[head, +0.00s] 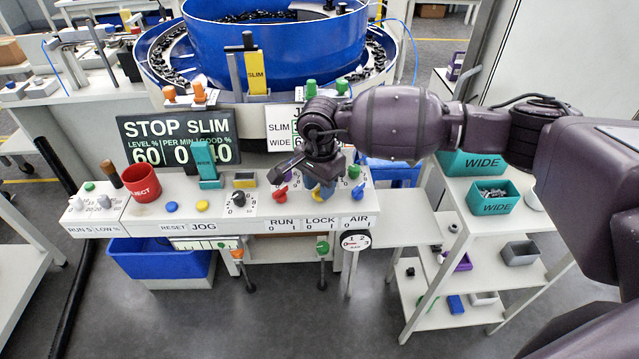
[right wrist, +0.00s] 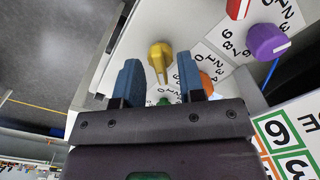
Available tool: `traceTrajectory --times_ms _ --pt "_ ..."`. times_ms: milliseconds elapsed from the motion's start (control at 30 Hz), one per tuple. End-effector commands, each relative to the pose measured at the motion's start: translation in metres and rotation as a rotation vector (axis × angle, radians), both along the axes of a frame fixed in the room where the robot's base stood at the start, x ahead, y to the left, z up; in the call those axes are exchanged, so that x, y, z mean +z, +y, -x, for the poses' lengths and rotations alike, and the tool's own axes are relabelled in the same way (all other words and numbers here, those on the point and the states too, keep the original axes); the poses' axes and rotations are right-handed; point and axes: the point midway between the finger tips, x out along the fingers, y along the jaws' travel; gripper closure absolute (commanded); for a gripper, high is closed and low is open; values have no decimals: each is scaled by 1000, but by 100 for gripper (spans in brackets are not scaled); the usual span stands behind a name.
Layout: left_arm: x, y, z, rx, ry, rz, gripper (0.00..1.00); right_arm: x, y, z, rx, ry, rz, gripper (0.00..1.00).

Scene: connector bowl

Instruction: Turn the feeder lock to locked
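The feeder lock is a yellow knob (head: 318,196) above the LOCK 0 1 label (head: 320,222) on the white control panel. In the head view my right gripper (head: 322,182) is over it and hides part of it. In the right wrist view the yellow knob (right wrist: 160,56) shows whole, its narrow pointer turned toward my gripper. My right gripper (right wrist: 158,78) is open, with its blue fingers on either side of the knob's pointer and gaps on both sides. Which number the pointer marks cannot be told. My left gripper is not in view.
A black dial (head: 238,199) and a red cup (head: 141,182) are farther left. In the wrist view, a purple dial (right wrist: 267,41) is on the right.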

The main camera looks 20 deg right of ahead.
Motion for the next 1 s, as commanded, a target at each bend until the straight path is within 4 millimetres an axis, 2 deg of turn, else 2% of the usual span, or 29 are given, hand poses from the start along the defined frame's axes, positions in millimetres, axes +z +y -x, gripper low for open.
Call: traceTrajectory --times_ms 33,267,667,1000 --pt "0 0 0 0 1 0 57 0 0 0 0 0 0 64" --pt "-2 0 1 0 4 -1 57 0 0 0 0 0 0 99" --pt "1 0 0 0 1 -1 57 1 0 0 -39 -1 0 100" --pt "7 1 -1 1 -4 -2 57 4 0 -1 -263 -4 -2 100"
